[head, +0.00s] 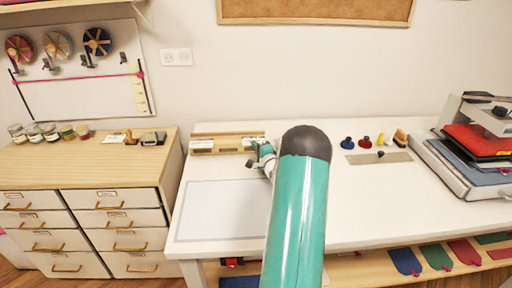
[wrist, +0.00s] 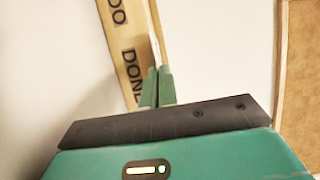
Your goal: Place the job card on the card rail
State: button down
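The card rail (head: 228,136) is a long wooden strip at the back left of the white table, with a pale label or card on its left part. In the wrist view the tan rail (wrist: 132,62) shows dark lettering, partly cut off, ending in "DONE". My gripper (head: 254,160) is at the right end of the rail, partly hidden by my arm. In the wrist view its green fingers (wrist: 157,72) are close together and overlap the rail's edge. I cannot clearly make out a job card between them. Whether the fingers touch the rail is unclear.
A pale grey mat (head: 222,210) lies on the white table in front of the rail. Several small coloured items stand right of my arm, behind a beige strip (head: 379,158). A drawer cabinet (head: 90,205) stands left.

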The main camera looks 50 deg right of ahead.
jog(key=c, duration=1.7)
grip_release()
